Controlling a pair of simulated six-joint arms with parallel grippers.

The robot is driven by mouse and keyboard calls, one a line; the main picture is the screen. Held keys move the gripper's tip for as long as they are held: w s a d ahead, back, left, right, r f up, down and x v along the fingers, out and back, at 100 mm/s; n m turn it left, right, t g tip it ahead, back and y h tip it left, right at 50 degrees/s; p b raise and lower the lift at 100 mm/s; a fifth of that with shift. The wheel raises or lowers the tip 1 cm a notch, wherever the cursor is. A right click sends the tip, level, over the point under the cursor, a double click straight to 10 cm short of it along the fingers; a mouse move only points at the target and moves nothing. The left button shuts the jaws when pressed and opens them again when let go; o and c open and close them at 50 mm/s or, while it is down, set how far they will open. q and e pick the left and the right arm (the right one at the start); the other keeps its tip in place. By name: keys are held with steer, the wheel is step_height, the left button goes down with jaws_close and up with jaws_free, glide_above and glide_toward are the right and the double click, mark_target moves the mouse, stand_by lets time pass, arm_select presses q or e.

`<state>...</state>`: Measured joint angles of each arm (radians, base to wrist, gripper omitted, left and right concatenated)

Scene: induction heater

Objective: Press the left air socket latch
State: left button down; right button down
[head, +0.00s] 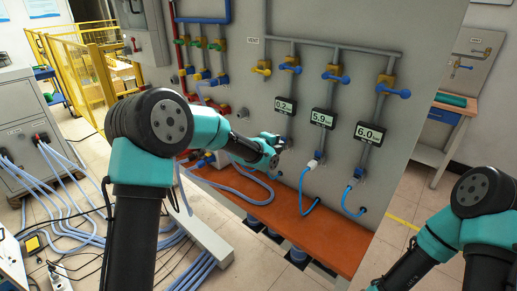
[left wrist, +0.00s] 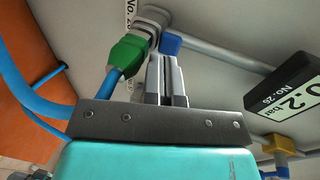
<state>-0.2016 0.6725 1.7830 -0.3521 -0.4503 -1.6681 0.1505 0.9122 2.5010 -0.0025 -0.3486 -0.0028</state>
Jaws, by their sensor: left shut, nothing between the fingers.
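My left gripper (head: 281,144) is shut and empty, held at the grey panel below the left gauge reading 0.2 (head: 286,106). The left wrist view shows its two fingers (left wrist: 167,62) together, with tips at the blue latch (left wrist: 171,43); I cannot tell if they touch it. The latch sits beside the grey left air socket (left wrist: 151,23). A green plug (left wrist: 128,53) with a blue hose (left wrist: 112,83) is in that socket. In the head view the gripper hides this socket. My right gripper is out of view; only part of its arm shows at lower right.
The middle socket (head: 313,163) and right socket (head: 353,181), under gauges 5.9 (head: 322,119) and 6.0 (head: 369,134), have blue hoses. An orange ledge (head: 290,222) runs below.

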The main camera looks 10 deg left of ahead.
arm_select(q)
steer(key=v, duration=1.1)
steer(key=shift+a, duration=0.35)
steer(key=shift+f, duration=0.1)
steer(key=s+a+f+n+g+y, duration=0.15)
steer(key=s+f+n, duration=0.25)
steer(key=f, duration=0.4)
steer(key=s+a+f+n+g, duration=0.1)
steer(key=s+f+n+g, duration=0.2)
steer(key=f, duration=0.5)
steer(key=s+a+f+n+g+y, duration=0.1)
steer(key=s+f+n, duration=0.35)
steer(key=f, duration=0.35)
steer(key=s+a+f+n+g, duration=0.1)
steer(key=s+f+n+g, duration=0.2)
steer(key=s+f+n, duration=0.4)
steer(key=s+a+f+n+g, duration=0.1)
steer(key=s+f+n+g, duration=0.2)
steer(key=s+f+n, duration=0.4)
steer(key=s+f, duration=0.2)
steer(key=s, duration=0.6)
steer(key=shift+a, duration=0.4)
steer(key=shift+w+g+y, duration=0.1)
steer(key=shift+g+y, duration=0.15)
